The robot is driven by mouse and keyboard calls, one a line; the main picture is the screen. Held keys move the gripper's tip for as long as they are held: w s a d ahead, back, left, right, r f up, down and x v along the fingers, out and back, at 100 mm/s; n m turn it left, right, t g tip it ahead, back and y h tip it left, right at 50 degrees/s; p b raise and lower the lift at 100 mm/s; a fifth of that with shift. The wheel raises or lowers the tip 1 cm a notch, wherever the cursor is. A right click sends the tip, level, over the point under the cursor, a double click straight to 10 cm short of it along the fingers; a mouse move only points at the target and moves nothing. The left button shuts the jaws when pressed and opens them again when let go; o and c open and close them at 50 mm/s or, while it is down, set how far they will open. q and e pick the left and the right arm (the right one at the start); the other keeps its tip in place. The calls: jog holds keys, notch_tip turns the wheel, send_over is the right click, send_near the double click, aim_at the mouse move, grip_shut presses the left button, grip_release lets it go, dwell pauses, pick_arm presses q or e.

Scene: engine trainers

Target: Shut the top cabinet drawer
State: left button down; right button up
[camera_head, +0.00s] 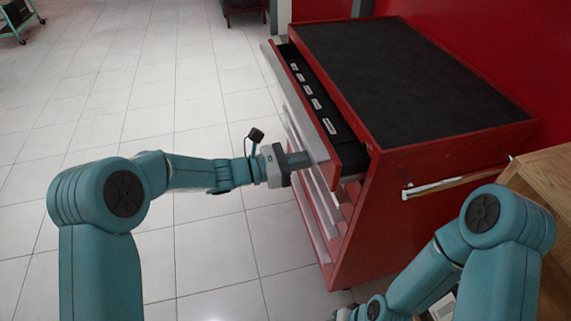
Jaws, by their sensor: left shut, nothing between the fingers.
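The red tool cabinet (440,185) with a black top stands right of centre in the head view. Its top drawer (345,149) is partly pulled out to the left, showing a dark interior with several small pale-labelled items. My left gripper (303,160) is shut and empty, at the outer face of the top drawer near its front end. It looks very close to the face; I cannot tell whether it touches.
Lower drawers (318,200) with pale fronts sit below the top one. A side handle (445,186) sticks out from the cabinet's near side. A wooden surface (545,180) stands close at the right. The tiled floor (130,100) on the left is clear.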

aim_at(341, 153)
pick_arm(q)
jog(key=b+x, duration=0.1)
jog(key=x, duration=0.6)
jog(key=shift+w+d+f, duration=0.1)
jog(key=shift+w+d, duration=0.05)
jog(key=shift+d, duration=0.4)
jog(key=shift+r, duration=0.25)
